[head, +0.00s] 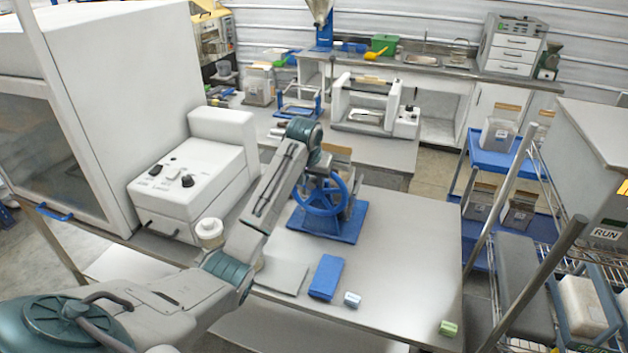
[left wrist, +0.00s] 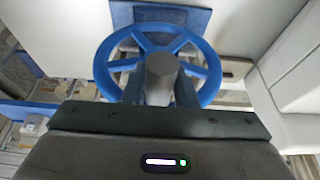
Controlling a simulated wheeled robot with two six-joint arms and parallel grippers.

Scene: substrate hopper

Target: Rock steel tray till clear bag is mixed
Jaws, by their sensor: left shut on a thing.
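My left gripper (head: 324,172) is at the blue handwheel (head: 318,196) of a small machine on the near table. In the left wrist view the blue handwheel (left wrist: 207,88) fills the middle, and a grey round handle (left wrist: 161,68) stands between my left gripper's fingers (left wrist: 160,90). The gripper is shut on this handle. A steel tray (head: 368,119) seems to sit in a white frame (head: 347,103) on the bench behind, away from the gripper. I cannot make out a clear bag in it. My right gripper is not in view.
A white control box (head: 190,180) stands left of my arm. A wire rack with posts is at right. The table's right part is clear.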

